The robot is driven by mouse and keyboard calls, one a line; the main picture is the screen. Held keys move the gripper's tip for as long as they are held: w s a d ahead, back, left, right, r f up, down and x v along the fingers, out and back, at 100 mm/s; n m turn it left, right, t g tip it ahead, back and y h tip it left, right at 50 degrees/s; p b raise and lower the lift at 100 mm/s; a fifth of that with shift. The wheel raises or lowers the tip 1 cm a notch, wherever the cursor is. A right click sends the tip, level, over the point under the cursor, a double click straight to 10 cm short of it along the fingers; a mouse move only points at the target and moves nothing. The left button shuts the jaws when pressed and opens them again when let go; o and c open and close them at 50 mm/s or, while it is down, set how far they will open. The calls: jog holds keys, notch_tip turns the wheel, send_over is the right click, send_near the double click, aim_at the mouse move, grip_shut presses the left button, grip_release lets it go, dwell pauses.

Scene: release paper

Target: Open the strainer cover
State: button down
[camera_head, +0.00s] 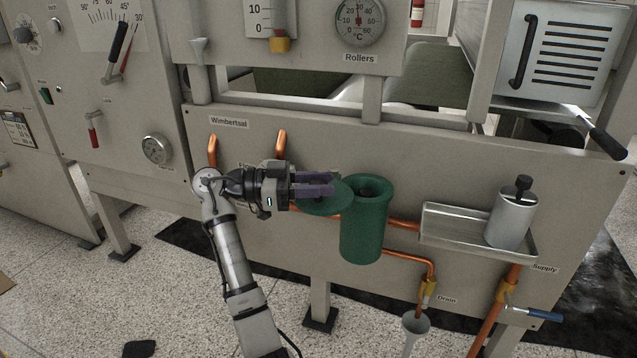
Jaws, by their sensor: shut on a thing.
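The strainer is a dark green upright cylinder (363,228) on the front panel, with its top opening in view. Its green round cover (322,206) lies to the left of the opening, roughly flat, swung off the top, with its right edge close to the cylinder's rim. My gripper (332,184) reaches in from the left with purple-grey fingers at the cover. The fingers are shut on the cover and hide part of its upper side. Whether the cover still touches the cylinder I cannot tell.
Copper pipes (408,255) run beside the strainer to a drain valve (428,290) above a funnel (415,325). A metal tray (470,243) with a silver canister (511,220) sticks out at the right. A blue-handled supply valve (540,314) is lower right.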

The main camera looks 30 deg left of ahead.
jog(key=shift+f, duration=0.1)
dwell(0.3)
jog(key=c, duration=1)
grip_release()
jog(key=v, duration=1.3)
jog(key=shift+s+a, duration=0.15)
jog(key=shift+a, duration=0.15)
